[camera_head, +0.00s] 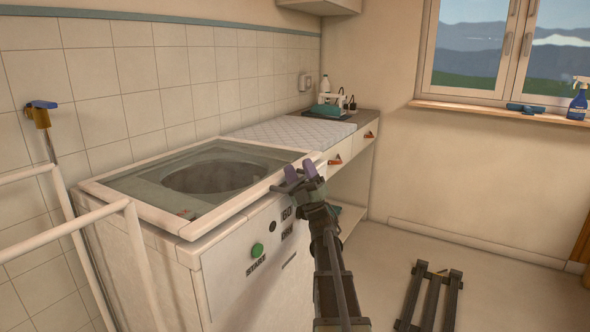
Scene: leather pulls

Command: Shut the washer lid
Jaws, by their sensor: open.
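The white washer (225,262) stands at the left, with a green start button and dark markings on its front. Its lid (130,210), a pale frame around a greenish see-through panel, lies nearly level over the top, and the round drum opening (212,177) shows through it. I cannot tell whether the lid rests fully on the body. My gripper (300,172) is open, with purple-tipped fingers, at the lid's front right corner. It overlaps the lid edge in the picture; contact is unclear.
A counter with a quilted pale mat (285,132) and drawers adjoins the washer on the right. A white rail (90,220) stands at the near left. A dark slatted rack (430,297) lies on the floor at right. The floor between is clear.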

